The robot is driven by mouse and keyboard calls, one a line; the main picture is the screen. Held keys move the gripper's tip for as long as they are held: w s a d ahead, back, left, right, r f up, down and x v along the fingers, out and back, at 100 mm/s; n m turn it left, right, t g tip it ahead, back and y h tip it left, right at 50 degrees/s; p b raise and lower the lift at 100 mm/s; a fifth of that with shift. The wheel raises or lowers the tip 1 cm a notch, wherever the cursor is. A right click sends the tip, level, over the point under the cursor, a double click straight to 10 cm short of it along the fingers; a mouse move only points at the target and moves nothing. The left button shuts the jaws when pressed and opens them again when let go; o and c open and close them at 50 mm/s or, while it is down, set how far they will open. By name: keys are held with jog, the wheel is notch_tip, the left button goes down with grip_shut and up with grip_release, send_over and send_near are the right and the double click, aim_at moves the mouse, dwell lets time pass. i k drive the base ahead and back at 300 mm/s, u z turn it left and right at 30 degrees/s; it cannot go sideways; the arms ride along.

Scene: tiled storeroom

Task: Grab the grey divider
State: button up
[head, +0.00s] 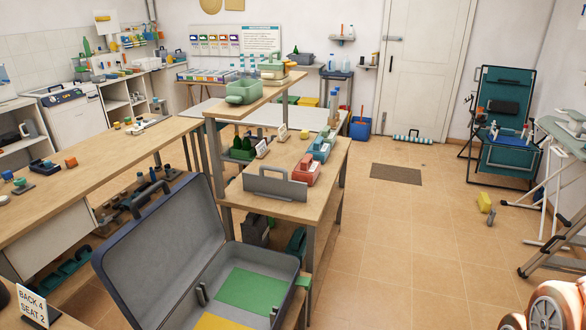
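The grey divider (262,186) is a flat upright panel with a notched or raised middle. It stands near the front end of the wooden workbench top (322,172), just behind the open suitcase. An open dark-blue suitcase (163,247) with grey lining lies in front of the bench, its lid tilted up on the left. Its floor shows a green area and a yellow area, with small grey upright posts near the edges between them. My gripper is not in view.
Red (306,170) and teal (321,148) bins stand behind the divider. A raised shelf (255,95) holds green containers. A sign (33,306) stands at bottom left. The tiled floor right of the bench is largely clear, with a yellow object (484,202) and a mat (396,174).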

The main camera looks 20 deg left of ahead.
aim_at(284, 189)
jog(key=i, duration=2.75)
jog(key=u, duration=4.5)
